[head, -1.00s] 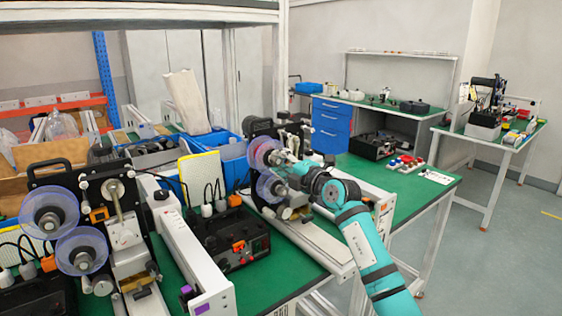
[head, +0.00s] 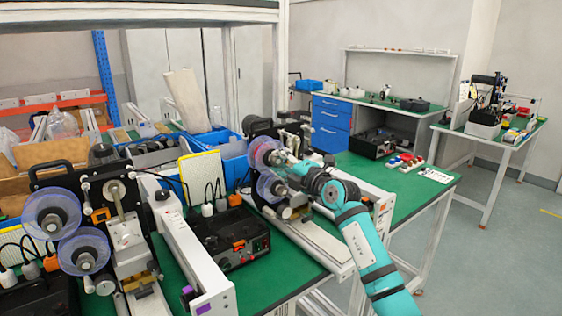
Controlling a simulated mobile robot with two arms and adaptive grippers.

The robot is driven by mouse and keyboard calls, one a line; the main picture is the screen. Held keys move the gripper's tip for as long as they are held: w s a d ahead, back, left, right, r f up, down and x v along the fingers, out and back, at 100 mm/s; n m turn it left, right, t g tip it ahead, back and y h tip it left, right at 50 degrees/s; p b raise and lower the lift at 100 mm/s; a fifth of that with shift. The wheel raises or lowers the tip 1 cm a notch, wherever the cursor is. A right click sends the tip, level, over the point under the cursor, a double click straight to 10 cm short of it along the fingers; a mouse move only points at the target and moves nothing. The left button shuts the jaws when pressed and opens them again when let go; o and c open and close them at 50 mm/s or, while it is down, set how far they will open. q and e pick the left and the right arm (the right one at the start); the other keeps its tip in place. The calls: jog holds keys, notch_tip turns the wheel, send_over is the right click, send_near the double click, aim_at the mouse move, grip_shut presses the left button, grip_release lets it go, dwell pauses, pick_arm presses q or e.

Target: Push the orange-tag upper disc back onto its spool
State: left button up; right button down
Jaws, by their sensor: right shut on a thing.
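Two clear discs sit one above the other on the front of the far coder (head: 258,128). Its upper disc (head: 260,150) is at the tip of my right gripper (head: 281,158), which comes in from the right and is shut on it. The fingertips are small and partly hidden, so the gap between disc and spool is unclear. The lower disc (head: 271,187) is just below my gripper. The nearer coder (head: 118,212) at left has its own upper disc (head: 48,222) and lower disc (head: 82,262). Orange pieces show near both coders; I cannot tell which is the tag. My left gripper is not in view.
A black control box (head: 230,238) with an orange switch stands between the coders. A long white rail (head: 190,250) runs beside it. Blue bins (head: 215,143) are behind.

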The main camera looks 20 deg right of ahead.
jog(key=shift+w+a, duration=0.2)
jog(key=shift+w, duration=0.3)
jog(key=c, duration=0.9)
grip_release()
